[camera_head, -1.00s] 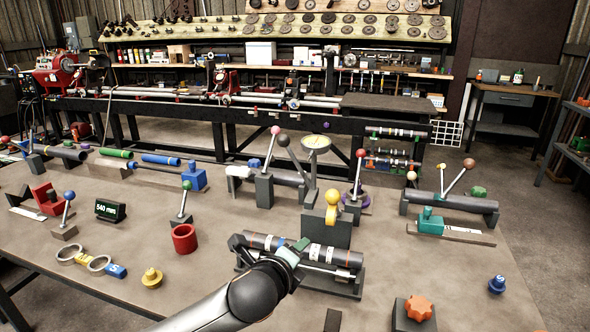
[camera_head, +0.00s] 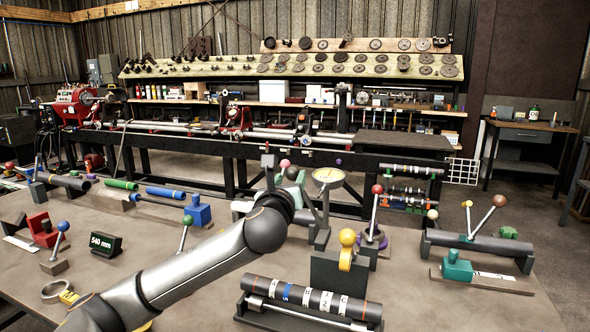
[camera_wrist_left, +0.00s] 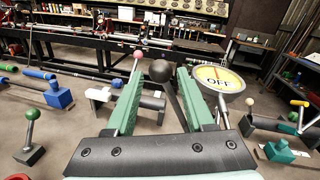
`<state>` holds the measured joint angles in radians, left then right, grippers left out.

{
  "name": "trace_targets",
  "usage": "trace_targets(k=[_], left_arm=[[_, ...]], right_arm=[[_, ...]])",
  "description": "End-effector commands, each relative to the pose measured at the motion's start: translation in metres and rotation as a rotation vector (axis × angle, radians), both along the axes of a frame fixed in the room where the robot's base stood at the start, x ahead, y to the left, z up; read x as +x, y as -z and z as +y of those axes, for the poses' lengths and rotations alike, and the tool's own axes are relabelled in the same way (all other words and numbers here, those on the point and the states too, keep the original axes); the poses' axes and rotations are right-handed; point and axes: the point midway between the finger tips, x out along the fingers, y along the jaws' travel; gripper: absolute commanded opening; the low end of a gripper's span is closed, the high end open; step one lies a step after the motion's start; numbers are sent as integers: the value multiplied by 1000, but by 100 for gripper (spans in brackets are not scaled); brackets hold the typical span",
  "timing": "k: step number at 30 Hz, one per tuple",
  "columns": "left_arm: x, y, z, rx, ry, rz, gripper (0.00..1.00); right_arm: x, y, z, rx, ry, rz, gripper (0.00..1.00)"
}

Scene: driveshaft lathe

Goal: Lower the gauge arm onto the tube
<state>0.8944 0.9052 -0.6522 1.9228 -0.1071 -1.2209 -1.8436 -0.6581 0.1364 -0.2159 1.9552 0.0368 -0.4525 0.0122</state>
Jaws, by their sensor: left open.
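The gauge has a round yellow-rimmed dial (camera_head: 328,178) that reads OFF in the left wrist view (camera_wrist_left: 218,79). Next to it, a raised lever with a dark ball knob (camera_wrist_left: 160,71) leans up. A grey tube (camera_wrist_left: 152,102) lies in a stand below; in the head view my arm hides most of it. My left gripper (camera_wrist_left: 160,78) is open, its green fingers on either side of the dark knob in the picture. Contact cannot be made out. A pink-knobbed lever (camera_wrist_left: 137,56) stands just left of the dark knob. My right gripper is not in view.
A tube with white bands (camera_head: 310,298) lies in a cradle at the front. A yellow-knobbed block (camera_head: 340,262) stands behind it. A red-knobbed lever (camera_head: 377,190) and another tube stand (camera_head: 480,246) are to the right. A 540 mm display (camera_head: 106,244) is at left.

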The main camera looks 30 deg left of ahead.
Motion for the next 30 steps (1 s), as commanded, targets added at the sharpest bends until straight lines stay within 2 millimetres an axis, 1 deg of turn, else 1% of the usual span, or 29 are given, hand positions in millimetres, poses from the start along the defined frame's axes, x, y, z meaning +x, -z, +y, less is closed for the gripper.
trace_targets(k=[1,6,13,18,27,28,30], left_arm=[[8,0,3,-2,-1,0,53],[33,0,14,-1,-1,1,53],[56,0,24,-1,0,0,53],[64,0,27,0,1,1,53],[65,1,28,0,2,1,53],[65,1,28,0,2,1,52],[65,0,28,0,1,1,44]], right_arm=[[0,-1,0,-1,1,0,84],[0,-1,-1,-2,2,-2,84],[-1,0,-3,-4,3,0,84],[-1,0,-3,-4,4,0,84],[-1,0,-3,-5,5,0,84],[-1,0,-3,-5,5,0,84],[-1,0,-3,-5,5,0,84]])
